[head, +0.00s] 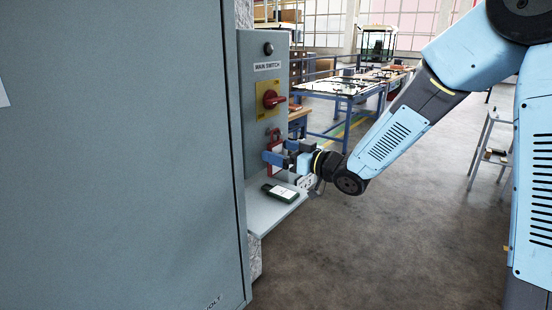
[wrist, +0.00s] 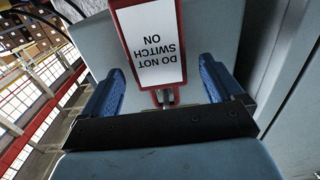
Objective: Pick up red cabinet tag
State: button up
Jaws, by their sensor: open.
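The red cabinet tag (head: 275,142) hangs upright on the front of the grey switch box (head: 257,95), below the red rotary switch (head: 271,99). In the wrist view the tag (wrist: 152,45) appears upside down, with a red frame and a white face reading "DO NOT SWITCH ON". My gripper (head: 276,157) is at the tag, partly hiding it in the head view. In the wrist view its blue fingers (wrist: 169,82) are open, one on each side of the tag's narrow end, with gaps between. I cannot tell whether anything touches.
A small shelf (head: 262,211) below the box carries a dark handheld device (head: 280,192) with a light screen. A large grey cabinet door (head: 120,150) fills the left. Blue workbenches (head: 340,87) stand behind.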

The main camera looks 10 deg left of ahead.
jog(key=c, duration=1.1)
jog(key=shift+c, duration=0.2)
